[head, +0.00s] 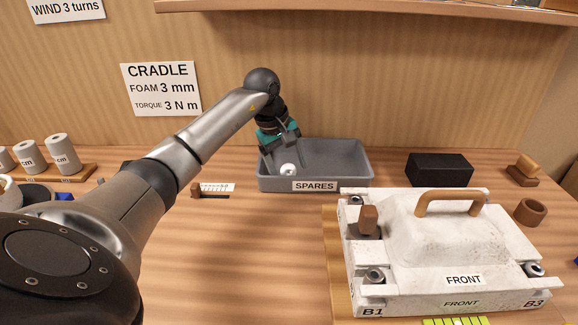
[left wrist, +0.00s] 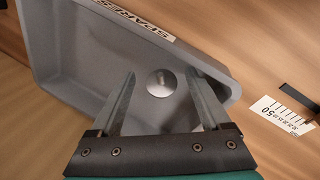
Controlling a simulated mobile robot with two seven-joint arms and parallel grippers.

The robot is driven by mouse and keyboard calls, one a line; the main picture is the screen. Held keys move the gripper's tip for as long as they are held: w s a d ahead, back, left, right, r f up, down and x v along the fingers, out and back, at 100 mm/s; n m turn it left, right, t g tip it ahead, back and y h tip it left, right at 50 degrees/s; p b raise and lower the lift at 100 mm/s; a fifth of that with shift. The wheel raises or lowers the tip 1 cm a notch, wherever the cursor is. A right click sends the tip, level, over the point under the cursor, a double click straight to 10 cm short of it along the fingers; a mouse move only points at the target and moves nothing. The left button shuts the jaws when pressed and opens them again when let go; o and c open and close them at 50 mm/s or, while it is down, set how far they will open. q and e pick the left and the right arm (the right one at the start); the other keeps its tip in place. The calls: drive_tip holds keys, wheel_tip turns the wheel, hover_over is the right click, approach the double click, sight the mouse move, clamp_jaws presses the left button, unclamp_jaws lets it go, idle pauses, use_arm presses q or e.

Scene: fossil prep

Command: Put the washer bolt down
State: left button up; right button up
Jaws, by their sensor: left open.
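The washer bolt (head: 288,169) shows as a small pale round piece at the left end of the grey SPARES tray (head: 345,163). In the left wrist view its round silvery top (left wrist: 161,83) lies inside the tray (left wrist: 60,60), near the tray wall. My left gripper (head: 281,165) reaches down into the tray's left end. In the left wrist view its two fingers (left wrist: 163,98) are spread apart, with the bolt between and just beyond their tips, apart from both. My right gripper is in neither view.
A white plaster jacket marked FRONT (head: 430,246) with a brown handle stands on a wooden board at right. A black block (head: 440,169) sits behind it. A small scale card (head: 216,188) lies left of the tray. Grey rolls (head: 62,153) stand at far left. The table's middle is clear.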

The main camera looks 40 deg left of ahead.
use_arm(q)
drive_tip(key=p+v, duration=0.1)
drive_tip(key=v, duration=0.6)
drive_tip(key=shift+r, duration=0.3)
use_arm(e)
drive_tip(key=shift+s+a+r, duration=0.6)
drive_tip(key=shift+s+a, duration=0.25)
